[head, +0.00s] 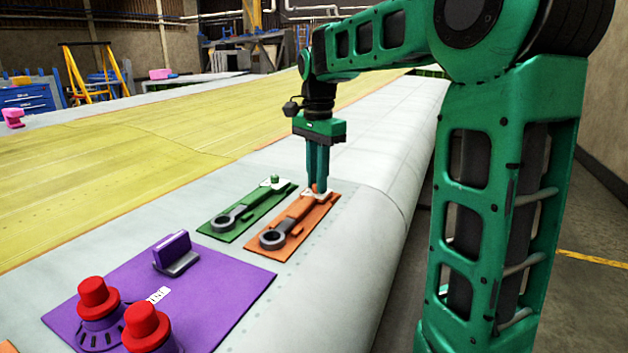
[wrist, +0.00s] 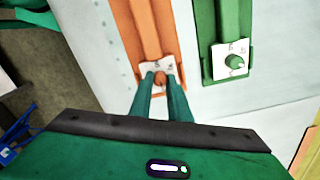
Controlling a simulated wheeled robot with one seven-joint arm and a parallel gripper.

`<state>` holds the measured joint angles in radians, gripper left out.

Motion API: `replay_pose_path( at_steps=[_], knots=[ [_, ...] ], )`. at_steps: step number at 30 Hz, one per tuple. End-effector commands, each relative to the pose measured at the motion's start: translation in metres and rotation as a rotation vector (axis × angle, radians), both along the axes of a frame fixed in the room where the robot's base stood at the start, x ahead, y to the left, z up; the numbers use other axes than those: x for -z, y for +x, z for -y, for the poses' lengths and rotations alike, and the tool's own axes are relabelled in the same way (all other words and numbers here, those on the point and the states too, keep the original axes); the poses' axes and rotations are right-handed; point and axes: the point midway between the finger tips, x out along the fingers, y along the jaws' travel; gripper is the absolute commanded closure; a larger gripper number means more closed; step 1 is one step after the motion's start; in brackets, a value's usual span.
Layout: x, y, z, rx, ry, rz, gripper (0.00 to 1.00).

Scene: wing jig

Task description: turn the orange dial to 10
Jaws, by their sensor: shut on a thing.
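The orange dial (wrist: 160,80) is a small knob on a white marked plate at the far end of an orange panel (head: 283,251). My gripper (head: 317,190) points down over that end of the panel, and its two green fingers are closed around the orange dial. In the wrist view my gripper (wrist: 162,84) has a fingertip on each side of the knob. The marks on the white plate are too small to read, so the dial's setting cannot be told. In the head view the fingers hide most of the knob.
A green panel (head: 247,213) with a green dial (head: 275,180) lies just left of the orange one. A purple panel (head: 226,300) with red knobs (head: 97,296) and an upright purple block (head: 171,250) is nearer. The grey wing surface (head: 374,150) beyond is clear.

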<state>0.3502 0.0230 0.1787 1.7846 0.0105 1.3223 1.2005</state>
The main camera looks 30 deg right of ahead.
Motion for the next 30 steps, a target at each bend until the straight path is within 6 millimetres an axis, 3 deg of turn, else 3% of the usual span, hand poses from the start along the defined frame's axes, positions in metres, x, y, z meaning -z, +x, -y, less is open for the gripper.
replay_pose_path(
  at_steps=[14,15,25,30],
  knots=[
    [0.0,0.0,0.0,0.012,0.0,0.001,1.0],
    [0.0,0.0,0.0,0.012,0.0,0.001,0.75],
    [-0.002,0.0,0.0,0.012,0.0,0.001,0.75],
    [-0.017,0.001,0.0,0.012,-0.001,0.003,0.75]
  ],
)
